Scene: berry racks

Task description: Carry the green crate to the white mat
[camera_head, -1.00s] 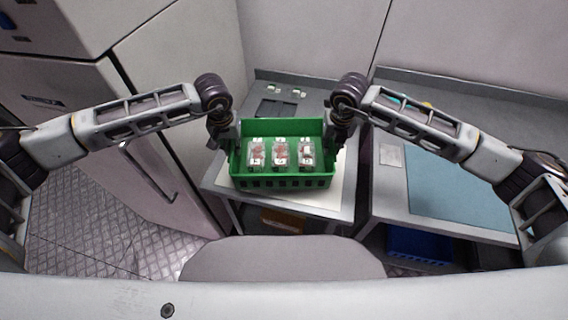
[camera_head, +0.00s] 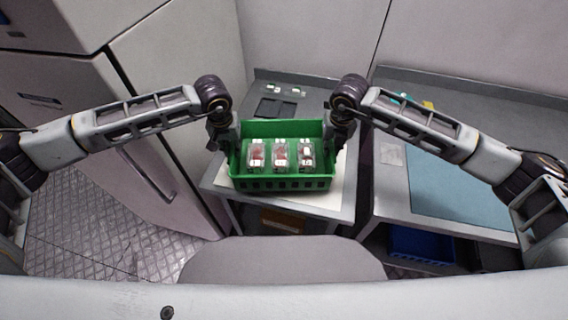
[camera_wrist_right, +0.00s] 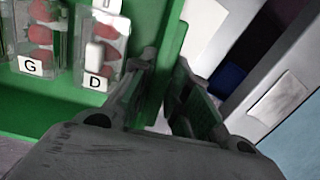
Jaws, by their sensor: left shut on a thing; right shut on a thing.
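The green crate (camera_head: 282,184) is held between my two grippers in the head view, with three clear packs of red berries in it. My left gripper (camera_head: 226,143) is shut on the crate's left end wall. My right gripper (camera_head: 336,140) is shut on its right end wall; the right wrist view shows the fingers (camera_wrist_right: 160,95) on either side of the green wall. I cannot tell whether the crate touches the mat.
A dark flat item (camera_head: 277,108) lies at the back of the small table. To the right, a second table carries a blue mat (camera_head: 455,190). A blue crate (camera_head: 420,243) is below that table. A pale cabinet (camera_head: 130,150) stands on the left.

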